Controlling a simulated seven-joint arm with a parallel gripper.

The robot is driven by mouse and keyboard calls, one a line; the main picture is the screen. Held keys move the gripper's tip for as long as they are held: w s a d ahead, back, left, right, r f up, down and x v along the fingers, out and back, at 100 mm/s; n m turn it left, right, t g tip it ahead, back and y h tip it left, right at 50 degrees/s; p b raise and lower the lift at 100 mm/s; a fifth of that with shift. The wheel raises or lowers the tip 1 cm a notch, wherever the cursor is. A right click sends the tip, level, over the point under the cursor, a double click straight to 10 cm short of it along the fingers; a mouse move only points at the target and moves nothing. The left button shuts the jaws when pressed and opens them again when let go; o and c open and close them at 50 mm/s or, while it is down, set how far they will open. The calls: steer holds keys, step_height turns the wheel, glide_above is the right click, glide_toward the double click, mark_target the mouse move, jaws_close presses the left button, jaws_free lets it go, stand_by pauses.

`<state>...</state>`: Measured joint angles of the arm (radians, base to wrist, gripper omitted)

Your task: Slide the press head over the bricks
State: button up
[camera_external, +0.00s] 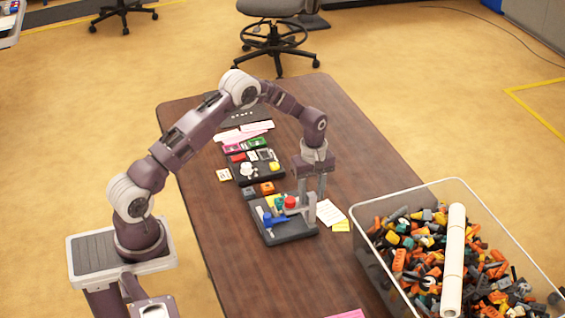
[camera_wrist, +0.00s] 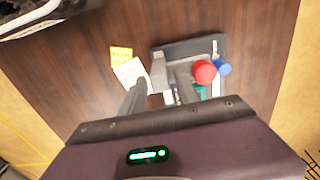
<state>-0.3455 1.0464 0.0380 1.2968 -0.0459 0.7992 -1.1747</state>
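The press is a dark base plate (camera_external: 292,236) on the table with a grey upright (camera_external: 311,208) at its right. It carries a red knob (camera_external: 290,202) and a blue part (camera_external: 269,219). The red knob (camera_wrist: 204,72) and blue part (camera_wrist: 223,68) also show in the wrist view, with small white and teal pieces near them. I cannot tell which part is the press head or which pieces are the bricks. My gripper (camera_external: 312,193) points down above the upright, its two fingers apart. I cannot tell whether the fingers touch the upright.
A clear bin (camera_external: 372,262) of loose bricks with a white tube (camera_external: 454,258) stands to the right. A white paper (camera_external: 330,212) and yellow note (camera_external: 341,226) lie beside the press. A dark tray (camera_external: 243,177) with small parts lies behind. The near table is mostly clear.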

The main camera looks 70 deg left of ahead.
jaws_close()
steer(key=a, duration=0.7)
stand_by(0.6)
steer(key=shift+c, duration=0.8)
jaws_free()
steer(key=shift+r, duration=3)
steer(key=shift+r, duration=0.1)
